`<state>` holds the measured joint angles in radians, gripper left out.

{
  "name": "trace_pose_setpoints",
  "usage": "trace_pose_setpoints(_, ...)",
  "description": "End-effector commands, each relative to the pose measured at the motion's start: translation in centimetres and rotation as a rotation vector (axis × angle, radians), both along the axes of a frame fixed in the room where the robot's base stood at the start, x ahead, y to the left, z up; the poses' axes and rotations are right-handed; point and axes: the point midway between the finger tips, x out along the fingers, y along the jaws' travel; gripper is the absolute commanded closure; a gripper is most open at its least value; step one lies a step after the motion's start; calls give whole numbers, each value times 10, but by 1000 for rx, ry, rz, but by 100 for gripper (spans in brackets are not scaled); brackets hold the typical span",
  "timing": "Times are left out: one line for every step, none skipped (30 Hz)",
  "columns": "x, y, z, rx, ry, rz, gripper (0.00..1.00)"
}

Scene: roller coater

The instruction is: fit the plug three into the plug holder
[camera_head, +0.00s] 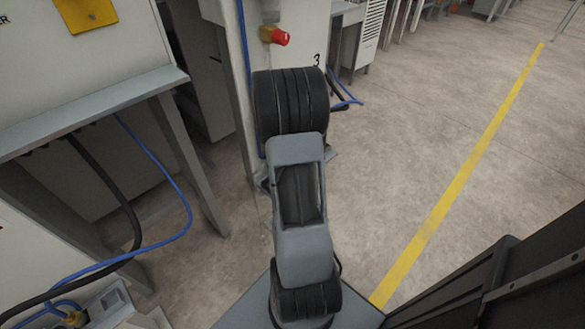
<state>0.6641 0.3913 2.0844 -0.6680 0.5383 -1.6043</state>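My arm rises from the bottom centre of the head view and bends away at the large dark joint. My gripper is not in view; the arm's far part is hidden behind that joint. A small red-ended fitting with a yellowish base (275,35) sticks out from the pale cabinet, just above the arm. A black "3" (316,60) is marked on the cabinet face to its lower right. I cannot tell whether this fitting is plug three or its holder. At the lower left, a yellowish connector (75,318) on a blue cable sits beside a grey box (112,302).
A grey-topped bench (95,108) with metal legs stands at the left. Black and blue cables (160,238) hang below it. A blue cable (345,102) lies by the cabinet foot. Open floor with a yellow line (455,190) is at the right.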

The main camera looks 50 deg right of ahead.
Motion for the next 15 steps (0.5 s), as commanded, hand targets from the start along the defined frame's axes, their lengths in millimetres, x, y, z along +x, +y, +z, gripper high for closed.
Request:
trace_pose_setpoints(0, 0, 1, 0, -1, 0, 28)
trace_pose_setpoints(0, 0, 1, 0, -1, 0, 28)
trace_pose_setpoints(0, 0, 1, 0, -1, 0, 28)
trace_pose_setpoints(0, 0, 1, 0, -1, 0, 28)
trace_pose_setpoints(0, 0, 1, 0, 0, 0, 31)
trace_pose_setpoints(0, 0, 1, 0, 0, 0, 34)
trace_pose_setpoints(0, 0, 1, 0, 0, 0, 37)
trace_pose_setpoints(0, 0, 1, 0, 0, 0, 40)
trace_pose_setpoints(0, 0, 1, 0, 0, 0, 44)
trace_pose_setpoints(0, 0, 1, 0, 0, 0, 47)
trace_pose_setpoints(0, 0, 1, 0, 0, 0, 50)
trace_pose_setpoints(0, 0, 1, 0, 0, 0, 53)
trace_pose_setpoints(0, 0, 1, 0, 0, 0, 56)
trace_pose_setpoints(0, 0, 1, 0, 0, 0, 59)
trace_pose_setpoints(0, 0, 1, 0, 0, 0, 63)
